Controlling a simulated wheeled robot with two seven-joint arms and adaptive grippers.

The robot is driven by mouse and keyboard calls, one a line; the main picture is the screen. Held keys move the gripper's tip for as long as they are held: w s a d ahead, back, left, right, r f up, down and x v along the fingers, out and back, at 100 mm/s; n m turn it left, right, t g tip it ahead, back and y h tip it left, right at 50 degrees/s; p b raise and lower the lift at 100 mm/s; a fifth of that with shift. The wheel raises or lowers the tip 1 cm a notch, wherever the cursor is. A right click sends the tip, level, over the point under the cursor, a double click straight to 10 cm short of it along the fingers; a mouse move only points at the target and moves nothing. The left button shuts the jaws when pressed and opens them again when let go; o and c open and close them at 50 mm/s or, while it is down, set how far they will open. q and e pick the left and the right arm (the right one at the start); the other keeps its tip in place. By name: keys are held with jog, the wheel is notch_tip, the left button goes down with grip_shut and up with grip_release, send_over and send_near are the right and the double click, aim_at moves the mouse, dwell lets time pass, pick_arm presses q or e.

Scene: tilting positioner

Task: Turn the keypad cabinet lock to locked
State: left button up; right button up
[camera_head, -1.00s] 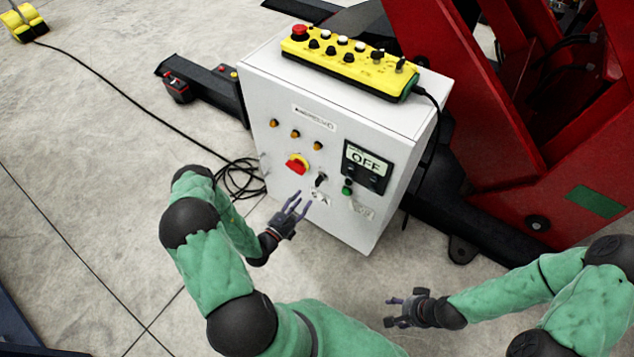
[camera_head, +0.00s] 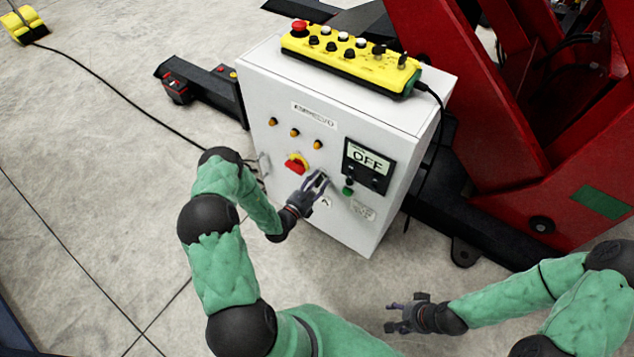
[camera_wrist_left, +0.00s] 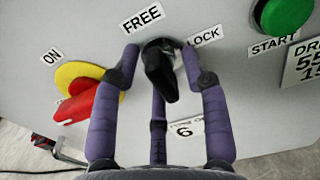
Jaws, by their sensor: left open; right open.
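The lock on the white cabinet (camera_head: 275,165) is a black key-like knob (camera_wrist_left: 160,70) between the labels FREE (camera_wrist_left: 142,18) and LOCK (camera_wrist_left: 204,36) in the left wrist view. The knob's free end points down and slightly right in that view. My left gripper (camera_head: 318,180) is open, with its fingers on either side of the knob; it also shows in the left wrist view (camera_wrist_left: 162,85). I cannot tell whether the fingers touch it. In the head view the gripper mostly hides the knob. My right gripper (camera_head: 392,316) is open and empty, low in front of the cabinet.
A red-and-yellow rotary switch (camera_head: 297,163) is left of the lock, and a green START button (camera_wrist_left: 287,14) is right of it. A display (camera_head: 367,160) reads OFF. A yellow control box (camera_head: 350,60) lies on top. A red machine frame (camera_head: 540,150) stands at right.

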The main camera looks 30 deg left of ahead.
pick_arm(q)
grip_shut()
jog(key=shift+r+m, duration=0.1)
jog(key=shift+m, duration=0.3)
jog(key=m+p, duration=0.1)
jog(key=m, duration=0.2)
jog(key=shift+r+m+p, duration=0.1)
jog(key=shift+m+p, duration=0.2)
jog(key=shift+p, duration=0.1)
jog(key=m+p, duration=0.1)
jog(key=m, duration=0.3)
jog(key=shift+r+m, duration=0.1)
jog(key=shift+m, duration=0.2)
jog(key=m+p, duration=0.1)
jog(key=m, duration=0.4)
jog(key=shift+p, duration=0.35)
jog(key=shift+d+m+p, duration=0.15)
jog(key=shift+m+p, duration=0.2)
jog(key=shift+m, duration=1.65)
